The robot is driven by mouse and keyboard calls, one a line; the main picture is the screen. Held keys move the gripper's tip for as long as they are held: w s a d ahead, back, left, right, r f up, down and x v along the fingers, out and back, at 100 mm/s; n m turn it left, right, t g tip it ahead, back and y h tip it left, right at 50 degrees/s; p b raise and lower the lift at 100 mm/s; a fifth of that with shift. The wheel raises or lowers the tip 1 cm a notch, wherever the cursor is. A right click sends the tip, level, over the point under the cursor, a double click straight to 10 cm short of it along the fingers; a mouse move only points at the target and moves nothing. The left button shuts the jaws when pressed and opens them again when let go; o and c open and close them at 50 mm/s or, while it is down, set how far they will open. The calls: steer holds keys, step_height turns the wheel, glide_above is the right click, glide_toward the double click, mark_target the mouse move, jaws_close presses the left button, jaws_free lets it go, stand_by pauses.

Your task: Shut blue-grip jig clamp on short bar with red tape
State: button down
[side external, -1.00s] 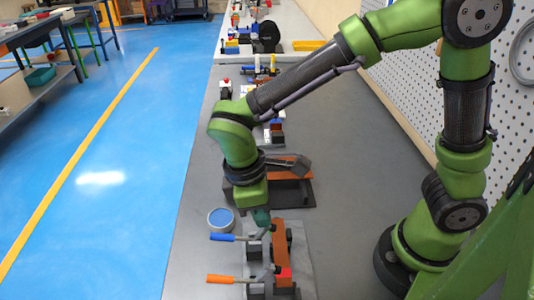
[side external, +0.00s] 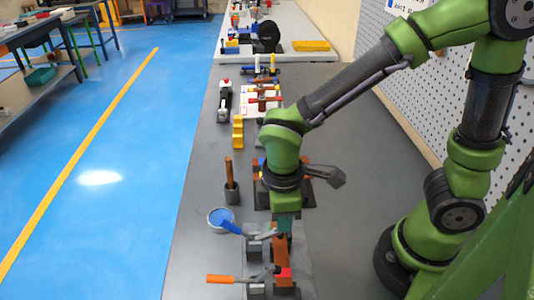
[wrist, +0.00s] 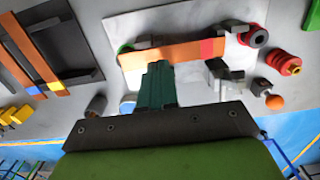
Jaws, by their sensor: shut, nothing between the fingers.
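The short copper-coloured bar (side external: 281,250) lies in the jig with its red tape (side external: 283,273) at the near end; the bar (wrist: 165,55) and tape (wrist: 207,49) also show in the wrist view. The blue-grip clamp's handle (side external: 231,227) points left and tilts up at its outer end, beside the far part of the bar. My gripper (side external: 285,226) is shut and empty, pointing down at the bar's far end, right of the blue grip. In the wrist view its fingers (wrist: 155,85) overlap the bar's edge; contact cannot be told. The clamp's tip is partly hidden by my gripper.
A second clamp with an orange grip (side external: 220,279) lies level at the near end. A blue-topped round pot (side external: 221,219) stands close behind the blue grip. A holder with a wooden handle (side external: 230,185) and yellow blocks (side external: 238,130) stand farther back. The bench right of the jig is clear.

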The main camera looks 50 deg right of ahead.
steer(key=shift+s+d+f, duration=0.5)
steer(key=shift+f, duration=0.2)
steer(key=shift+s+d+f, duration=0.15)
steer(key=shift+f, duration=0.3)
steer(key=shift+s+d+f, duration=0.15)
steer(key=shift+f, duration=0.25)
steer(key=s+d+r, duration=0.2)
steer(key=r, duration=0.3)
steer(key=s+d+r, duration=0.2)
steer(key=r, duration=0.4)
steer(key=shift+s+d+r, duration=0.15)
steer(key=shift+s+d, duration=0.2)
